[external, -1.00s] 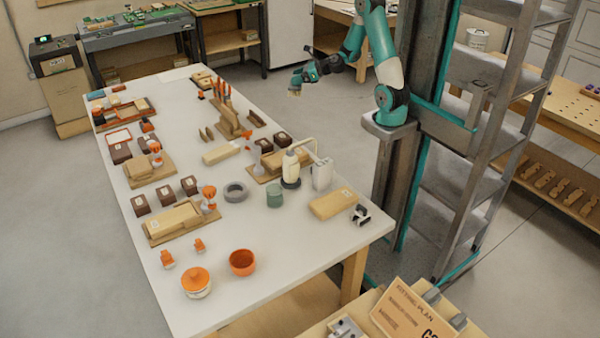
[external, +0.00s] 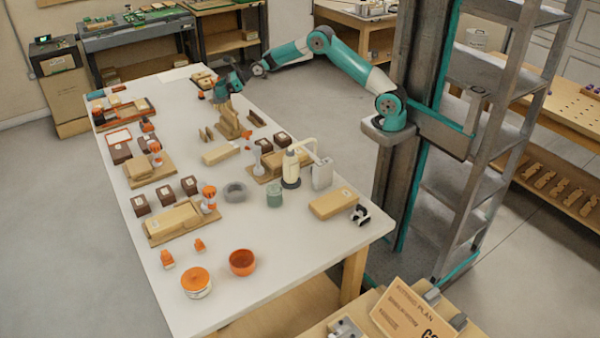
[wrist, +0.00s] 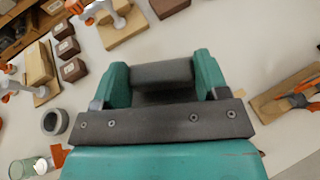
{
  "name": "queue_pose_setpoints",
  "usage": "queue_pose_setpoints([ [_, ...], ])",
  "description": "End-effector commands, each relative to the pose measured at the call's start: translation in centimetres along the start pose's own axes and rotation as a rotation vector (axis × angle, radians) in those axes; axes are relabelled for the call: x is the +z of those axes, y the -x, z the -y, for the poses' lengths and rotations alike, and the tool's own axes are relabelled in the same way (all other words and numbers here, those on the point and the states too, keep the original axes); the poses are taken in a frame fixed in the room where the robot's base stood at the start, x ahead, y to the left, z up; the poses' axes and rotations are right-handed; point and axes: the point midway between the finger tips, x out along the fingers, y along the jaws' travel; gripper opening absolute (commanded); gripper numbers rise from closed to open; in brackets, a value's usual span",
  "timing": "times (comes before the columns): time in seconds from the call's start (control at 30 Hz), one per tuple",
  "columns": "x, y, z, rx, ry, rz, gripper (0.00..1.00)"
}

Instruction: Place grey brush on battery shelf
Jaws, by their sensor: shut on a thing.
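My gripper (external: 222,92) is above the far part of the white table, over the wooden tool rack. In the wrist view its two teal fingers (wrist: 163,78) are shut on a dark grey block (wrist: 163,72), which appears to be the grey brush. Its lower side is hidden, and in the external view the gripper hides it. I cannot tell for sure which of the wooden stands is the battery shelf. A wooden board with orange and dark items (external: 128,113) lies at the table's far left.
The wooden tool rack (external: 229,126) stands under my gripper; its orange-handled tools show in the wrist view (wrist: 300,100). Dark brown boxes (external: 165,196), a grey ring (external: 235,192) and an orange bowl (external: 242,262) stand nearer.

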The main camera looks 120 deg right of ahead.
Motion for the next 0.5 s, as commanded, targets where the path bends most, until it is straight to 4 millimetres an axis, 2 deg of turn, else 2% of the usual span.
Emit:
queue_pose_setpoints([
  [0.03, 1.1, -2.3, -1.6, 0.011, 0.009, 0.005, 0.37],
  [0.1, 2.5, -4.5, -3.3, 0.011, 0.009, 0.004, 0.37],
  [0.2, 4.1, -6.8, -5.4, 0.01, 0.007, 0.003, 0.37],
  [0.37, 5.7, -8.6, -7.6, 0.005, 0.004, 0.003, 0.37],
  [0.5, 4.7, -9.6, -8.2, 0.004, 0.003, 0.001, 0.37],
])
